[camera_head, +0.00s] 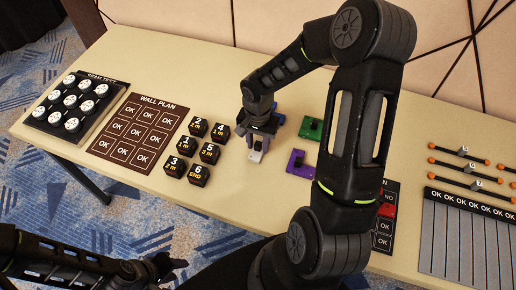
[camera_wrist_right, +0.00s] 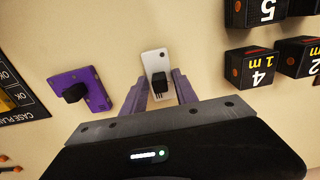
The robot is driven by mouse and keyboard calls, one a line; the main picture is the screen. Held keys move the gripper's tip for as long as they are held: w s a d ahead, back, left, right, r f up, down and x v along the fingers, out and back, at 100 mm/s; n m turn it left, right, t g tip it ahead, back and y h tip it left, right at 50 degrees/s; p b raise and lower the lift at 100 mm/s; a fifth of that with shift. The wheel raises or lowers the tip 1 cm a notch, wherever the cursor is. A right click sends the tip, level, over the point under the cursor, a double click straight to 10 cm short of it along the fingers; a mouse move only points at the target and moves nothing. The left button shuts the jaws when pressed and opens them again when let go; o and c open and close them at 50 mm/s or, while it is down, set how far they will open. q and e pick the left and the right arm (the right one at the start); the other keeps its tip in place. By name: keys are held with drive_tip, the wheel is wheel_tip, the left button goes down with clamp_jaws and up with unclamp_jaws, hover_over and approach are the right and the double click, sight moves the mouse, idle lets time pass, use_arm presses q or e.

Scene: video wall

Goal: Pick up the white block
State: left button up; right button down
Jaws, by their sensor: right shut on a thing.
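The white block (camera_wrist_right: 153,60), a flat plate with a black knob on it, is in the middle of the right wrist view. It also shows in the head view (camera_head: 256,153) below my right gripper (camera_head: 260,138), on or just above the table; I cannot tell which. In the wrist view the purple-grey fingers of my right gripper (camera_wrist_right: 163,92) stand on either side of the block's knob and are shut on it. My left gripper (camera_head: 165,267) is low at the left of the head view, away from the table; its jaws are unclear.
Black numbered cubes (camera_head: 198,175) stand left of the right gripper. A purple block (camera_head: 303,164) and a green block (camera_head: 312,128) lie to its right. A brown wall plan (camera_head: 134,130) and a tray of white discs (camera_head: 72,106) are further left. Orange-tipped rods (camera_head: 460,153) lie at right.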

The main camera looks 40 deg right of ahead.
sight(258, 143)
drive_tip(key=shift+r, duration=0.1)
idle(0.3)
wheel_tip(258, 143, up, 10)
drive_tip(key=shift+f+b, duration=0.1)
drive_tip(key=shift+b, duration=0.35)
